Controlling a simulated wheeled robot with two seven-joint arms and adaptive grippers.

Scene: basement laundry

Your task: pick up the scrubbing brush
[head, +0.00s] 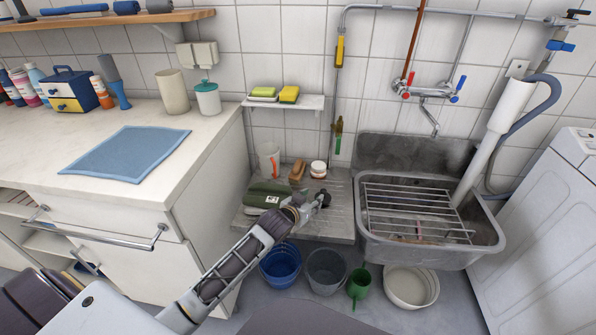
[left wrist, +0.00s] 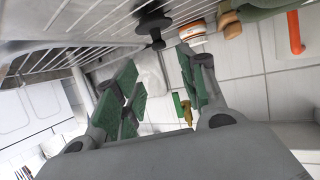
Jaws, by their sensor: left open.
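A brown block (head: 297,172), which looks like the wooden scrubbing brush, stands on the grey ribbed draining board left of the sink. It also shows at the top of the left wrist view (left wrist: 229,23), beside a white jar; its bristles cannot be made out. My left gripper (head: 314,203) is over the front of the board, nearer to me than the brush and apart from it. Its two fingers (left wrist: 163,88) are spread with nothing between them. My right gripper is in neither view.
The grey sink (head: 480,232) with a wire rack (head: 412,205) is right. Buckets (head: 281,265) stand below. A counter (head: 190,150) is left.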

